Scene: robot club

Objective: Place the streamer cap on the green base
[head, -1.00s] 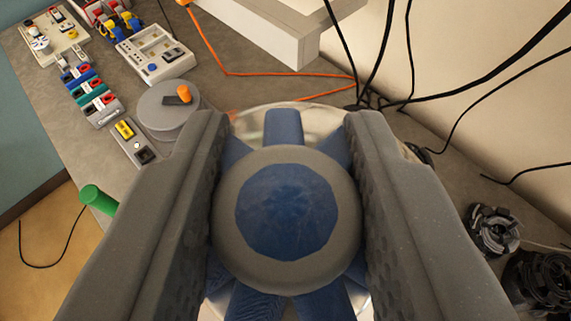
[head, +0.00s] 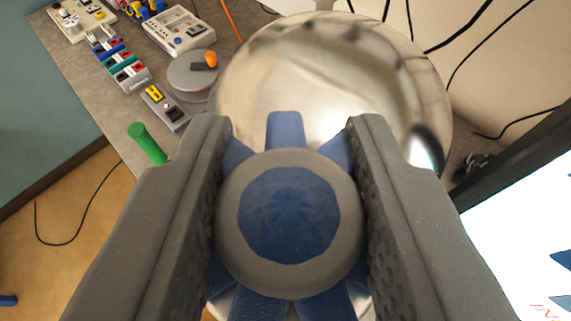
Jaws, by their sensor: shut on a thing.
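The streamer cap (head: 289,213), a grey round cap with a dark blue centre and blue streamers spreading from under it, is between the two fingers of my gripper (head: 290,200). The gripper is shut on its sides. A large shiny metal dome (head: 330,75) lies beyond and below the cap; the cap hides part of it. I cannot tell the gap between them. No clear green base shows in this view.
The grey table (head: 80,60) holds a grey round disc with an orange knob (head: 195,70), a meter box (head: 180,30), a small switch block (head: 165,106) and a row of coloured connectors (head: 122,65). Black cables hang at upper right. A bright screen (head: 525,220) stands at right.

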